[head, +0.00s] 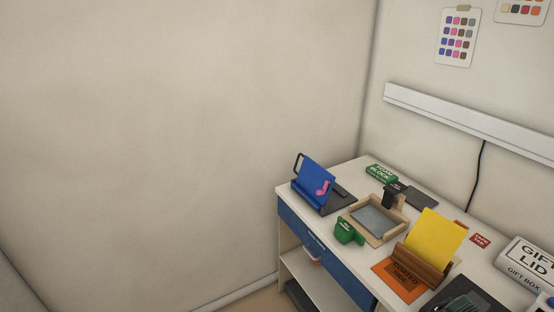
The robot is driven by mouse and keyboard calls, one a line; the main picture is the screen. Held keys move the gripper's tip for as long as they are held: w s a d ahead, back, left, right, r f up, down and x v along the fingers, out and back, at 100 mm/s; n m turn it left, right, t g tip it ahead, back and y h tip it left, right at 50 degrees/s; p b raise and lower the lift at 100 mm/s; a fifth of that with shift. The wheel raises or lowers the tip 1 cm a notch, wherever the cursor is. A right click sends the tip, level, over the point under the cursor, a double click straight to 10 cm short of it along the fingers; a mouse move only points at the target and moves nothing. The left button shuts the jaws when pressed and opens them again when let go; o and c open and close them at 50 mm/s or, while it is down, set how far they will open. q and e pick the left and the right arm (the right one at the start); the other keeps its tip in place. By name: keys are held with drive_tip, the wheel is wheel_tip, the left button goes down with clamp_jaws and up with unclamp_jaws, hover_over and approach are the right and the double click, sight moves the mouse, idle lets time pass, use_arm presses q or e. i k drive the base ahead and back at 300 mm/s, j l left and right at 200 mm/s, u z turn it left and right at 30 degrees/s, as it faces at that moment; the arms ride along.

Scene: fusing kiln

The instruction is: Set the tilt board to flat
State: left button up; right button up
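A blue board (318,176) with a pink music-note shape stands tilted up at the desk's back left corner. It rises from a dark flat base (340,203), and a black loop shows behind its left edge. It looks like the tilt board, though no label on it is readable. To its right lies a wooden frame tray (387,234) with a grey panel and a black clip-like part at its back. Neither of my grippers is in view.
The white desk (285,188) has a blue drawer front (326,255). On it are a green holder (347,233), a foam block box (381,172), a yellow sheet (436,236) in a wooden stand, an orange mat (396,281) and a gift lid box (526,262). Walls close the back and left.

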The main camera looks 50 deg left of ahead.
sight(312, 178)
drive_tip(key=i+j+u, duration=0.1)
drive_tip(key=j, duration=0.4)
drive_tip(key=i+j+u, duration=0.15)
drive_tip(key=j, duration=0.3)
drive_tip(key=i+j+u, duration=0.1)
drive_tip(key=j, duration=0.35)
drive_tip(key=i+j+u, duration=0.15)
drive_tip(key=j, duration=0.3)
drive_tip(key=i+j+u, duration=0.1)
drive_tip(key=i+j, duration=0.2)
drive_tip(key=i+j+u, duration=0.15)
drive_tip(key=j, duration=0.35)
